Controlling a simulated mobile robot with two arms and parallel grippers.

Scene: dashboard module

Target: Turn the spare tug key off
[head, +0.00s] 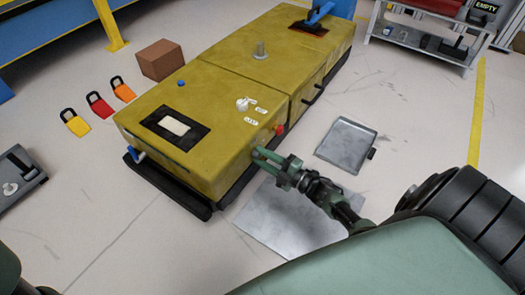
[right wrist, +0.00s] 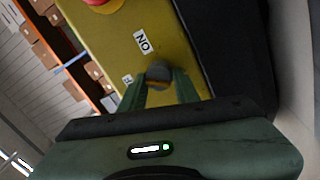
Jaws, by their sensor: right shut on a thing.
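The tug is a low yellow vehicle (head: 215,125) with a dark base. My right gripper (head: 258,157) reaches its near right side, below a red button (head: 280,129). In the right wrist view my right gripper (right wrist: 160,84) is shut on a small round dark key (right wrist: 158,70) on the yellow panel. An "ON" label (right wrist: 143,42) is just above the key, and a second, partly cut label (right wrist: 127,79) is to its left. The key is hidden by the fingers in the head view, and its exact turn angle is unclear. My left gripper is out of view.
A grey tray (head: 347,143) lies on the floor right of the tug. A flat grey plate (head: 290,215) lies under my right arm. A brown box (head: 160,60) and coloured padlock-shaped tags (head: 99,104) are left of the tug. Open floor lies at the front left.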

